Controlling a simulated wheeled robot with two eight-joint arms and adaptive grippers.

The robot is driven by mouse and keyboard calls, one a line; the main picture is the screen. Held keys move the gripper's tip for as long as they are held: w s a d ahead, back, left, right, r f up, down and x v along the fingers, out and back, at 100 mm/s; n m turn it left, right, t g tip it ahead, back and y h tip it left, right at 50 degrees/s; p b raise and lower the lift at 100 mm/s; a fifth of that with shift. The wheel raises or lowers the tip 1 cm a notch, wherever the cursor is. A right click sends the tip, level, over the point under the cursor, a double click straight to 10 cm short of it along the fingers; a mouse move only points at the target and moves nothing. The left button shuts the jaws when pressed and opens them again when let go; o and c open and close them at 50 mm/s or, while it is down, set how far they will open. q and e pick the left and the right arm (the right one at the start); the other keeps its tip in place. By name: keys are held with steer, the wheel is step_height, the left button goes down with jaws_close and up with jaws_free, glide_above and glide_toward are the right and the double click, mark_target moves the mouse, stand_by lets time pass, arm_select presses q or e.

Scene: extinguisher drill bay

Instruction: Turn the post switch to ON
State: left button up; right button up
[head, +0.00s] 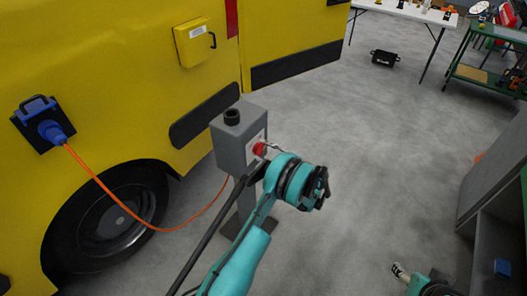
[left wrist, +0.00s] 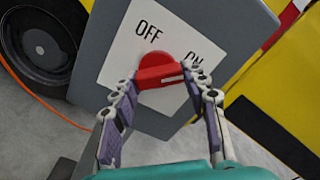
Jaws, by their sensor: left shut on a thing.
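The post switch is a grey box (head: 238,138) on a post beside the yellow vehicle. Its red knob (head: 259,149) sits on the white label plate. In the left wrist view the red knob (left wrist: 158,73) has a bar with a white mark toward its right end, on the side of ON. The label plate (left wrist: 122,62) reads OFF above the knob and ON at upper right. My left gripper (left wrist: 157,85) is shut on the knob's bar, with a finger at each end. My right gripper (head: 399,271) is low at the bottom right, away from the switch; its jaw state is unclear.
The yellow vehicle (head: 100,60) stands close behind the switch. An orange cable (head: 100,183) runs from a blue plug (head: 52,132) on the vehicle toward the post. A grey cabinet (head: 495,220) stands at right. Open floor lies between.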

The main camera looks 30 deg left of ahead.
arm_select(q)
steer(key=o, duration=1.2)
steer(key=d, duration=1.2)
steer(key=shift+s, duration=0.45)
